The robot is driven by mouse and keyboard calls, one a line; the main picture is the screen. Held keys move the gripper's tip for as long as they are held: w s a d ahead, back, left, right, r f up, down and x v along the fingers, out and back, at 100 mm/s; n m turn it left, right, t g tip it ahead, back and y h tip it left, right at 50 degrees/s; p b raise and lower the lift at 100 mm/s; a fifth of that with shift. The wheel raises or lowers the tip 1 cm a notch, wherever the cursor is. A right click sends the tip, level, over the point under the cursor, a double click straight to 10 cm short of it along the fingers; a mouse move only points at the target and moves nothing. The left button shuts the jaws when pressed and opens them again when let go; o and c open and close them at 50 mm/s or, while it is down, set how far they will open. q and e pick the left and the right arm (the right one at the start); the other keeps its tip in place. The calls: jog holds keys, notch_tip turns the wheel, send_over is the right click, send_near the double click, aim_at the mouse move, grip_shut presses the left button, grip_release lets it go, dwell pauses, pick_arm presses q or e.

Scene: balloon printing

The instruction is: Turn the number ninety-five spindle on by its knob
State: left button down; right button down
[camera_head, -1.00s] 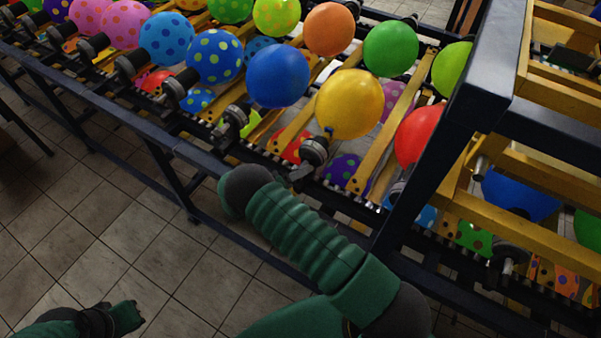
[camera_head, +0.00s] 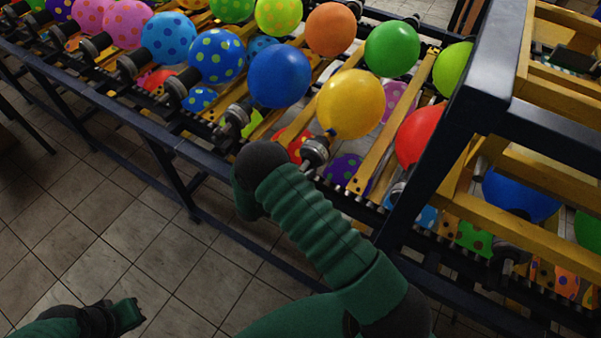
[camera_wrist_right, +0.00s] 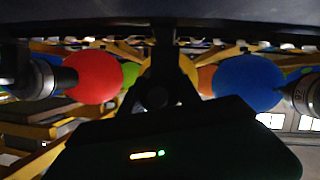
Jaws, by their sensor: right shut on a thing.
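The yellow balloon (camera_head: 350,104) sits on a grey spindle (camera_head: 314,152) at the front of the rack. My right gripper (camera_head: 258,170) is beside this spindle, with its fingertips hidden behind my wrist. In the right wrist view the gripper (camera_wrist_right: 158,92) lies in line with the yellow balloon (camera_wrist_right: 187,68) and is shut on the spindle's knob, which it mostly covers. A neighbouring spindle (camera_wrist_right: 300,95) there carries a number too blurred to read surely. My left gripper (camera_head: 126,314) is low at the left, far from the rack; its jaws are unclear.
A blue balloon (camera_head: 279,77) and a red balloon (camera_head: 420,136) flank the yellow one. A dark frame post (camera_head: 430,180) rises to the right of my right arm. The rack's dark front rail (camera_head: 110,103) runs along the near side. The tiled floor (camera_head: 110,215) is clear.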

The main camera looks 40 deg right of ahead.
jog(key=shift+f+m+t+y+b, duration=0.4)
jog(key=shift+m+t, duration=0.2)
jog(key=shift+m, duration=0.4)
jog(key=shift+m+t+b, duration=0.4)
jog(key=shift+m+b, duration=0.15)
jog(key=shift+m, duration=0.05)
jog(key=m+t+b, duration=0.1)
jog(key=m+b, duration=0.1)
jog(key=b, duration=0.1)
jog(key=shift+w+a+t+y, duration=0.1)
jog(key=shift+w+t+y, duration=0.05)
jog(key=shift+t+y, duration=0.2)
jog(key=shift+w+r+m+t+b, duration=0.1)
jog(key=shift+r+m+t+b, duration=0.25)
jog(key=shift+m, duration=0.35)
jog(key=c, duration=1.3)
grip_release()
jog(key=o, duration=0.4)
jog(key=shift+w+f, duration=0.15)
jog(key=shift+o, duration=0.2)
